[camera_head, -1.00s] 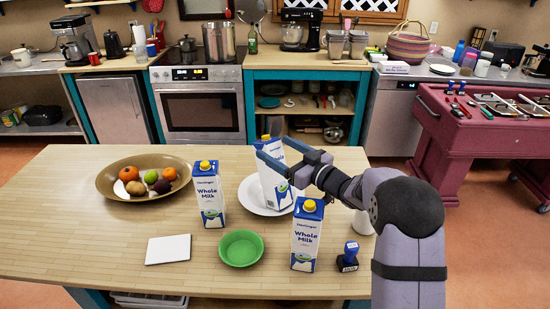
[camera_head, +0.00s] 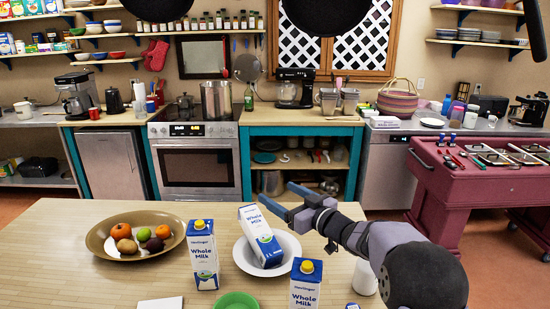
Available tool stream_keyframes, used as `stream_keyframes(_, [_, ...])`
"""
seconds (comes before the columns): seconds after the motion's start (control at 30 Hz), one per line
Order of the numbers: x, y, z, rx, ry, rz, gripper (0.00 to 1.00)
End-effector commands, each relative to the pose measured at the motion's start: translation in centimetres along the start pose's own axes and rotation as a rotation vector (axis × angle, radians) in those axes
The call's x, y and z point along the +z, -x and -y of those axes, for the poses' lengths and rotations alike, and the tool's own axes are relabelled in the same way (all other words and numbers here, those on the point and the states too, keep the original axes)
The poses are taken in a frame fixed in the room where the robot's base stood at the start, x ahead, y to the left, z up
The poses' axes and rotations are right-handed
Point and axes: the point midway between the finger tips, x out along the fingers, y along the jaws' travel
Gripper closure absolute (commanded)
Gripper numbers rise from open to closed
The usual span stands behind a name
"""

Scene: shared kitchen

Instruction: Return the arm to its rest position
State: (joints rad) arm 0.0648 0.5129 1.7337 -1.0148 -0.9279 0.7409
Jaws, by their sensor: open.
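My gripper (camera_head: 275,191) is open and empty, raised behind and above the right side of the white dish. A milk carton (camera_head: 260,236) leans tilted in the white dish (camera_head: 289,256), its top toward the upper left; no finger appears to hold it. A second milk carton (camera_head: 203,256) stands upright left of the dish. A third milk carton (camera_head: 304,286) stands at the front right, cut off by the frame's lower edge. My arm reaches in from the right, over the table's right side.
A brown bowl of fruit (camera_head: 105,245) sits at the table's left. A green bowl (camera_head: 236,301) and a white slab (camera_head: 160,303) are partly cut off in front. A white cup (camera_head: 364,279) stands beside my arm. The counter with the stove (camera_head: 196,166) lies behind.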

Motion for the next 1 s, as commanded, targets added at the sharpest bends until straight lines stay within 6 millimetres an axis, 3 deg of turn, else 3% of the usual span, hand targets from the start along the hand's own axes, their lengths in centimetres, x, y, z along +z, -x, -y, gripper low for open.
stream_keyframes(0.07, [-0.3,1.6,-1.5,0.096,-0.019,0.048,0.27])
stream_keyframes(0.17, [0.7,5.0,-3.6,0.256,-0.063,0.148,0.27])
stream_keyframes(0.3, [4.2,12.8,-5.2,0.498,-0.161,0.361,0.27])
stream_keyframes(0.43, [8.3,19.7,-4.0,0.643,-0.254,0.557,0.27])
stream_keyframes(0.57, [13.2,25.5,-1.2,0.721,-0.328,0.759,0.27])
stream_keyframes(0.73, [20.1,31.7,4.5,0.718,-0.403,1.06,0.27])
stream_keyframes(0.83, [22.7,34.4,8.2,0.671,-0.445,1.212,0.27])
stream_keyframes(1.0, [24.8,37.4,13.0,0.581,-0.501,1.382,0.27])
